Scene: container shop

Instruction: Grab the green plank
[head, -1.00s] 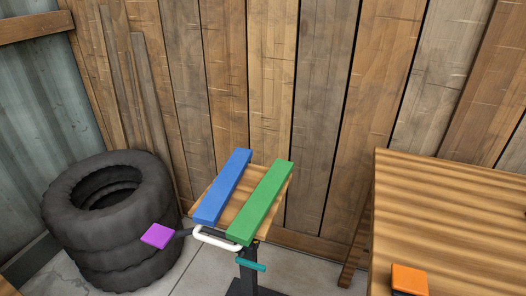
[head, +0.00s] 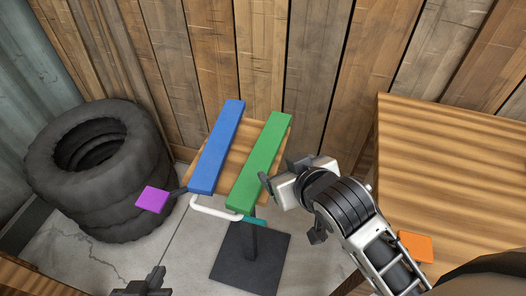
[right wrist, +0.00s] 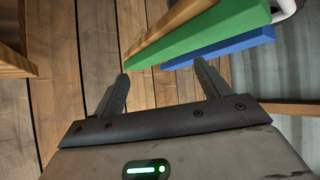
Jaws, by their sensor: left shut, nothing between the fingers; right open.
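The green plank (head: 261,160) lies on a small wooden stand top (head: 236,154), beside and to the right of the blue plank (head: 217,147). My right gripper (head: 278,174) is open at the right side of the green plank, close to its near half. In the right wrist view, the green plank (right wrist: 205,32) stretches just beyond the open fingers, with the blue plank (right wrist: 222,48) behind it. Nothing is between those fingers. My left gripper (head: 141,288) is shut and empty at the bottom edge of the head view, well away from the planks.
A stack of black tires (head: 98,165) stands at the left. A wooden table (head: 450,165) with an orange square (head: 415,246) is at the right. A wooden wall is behind.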

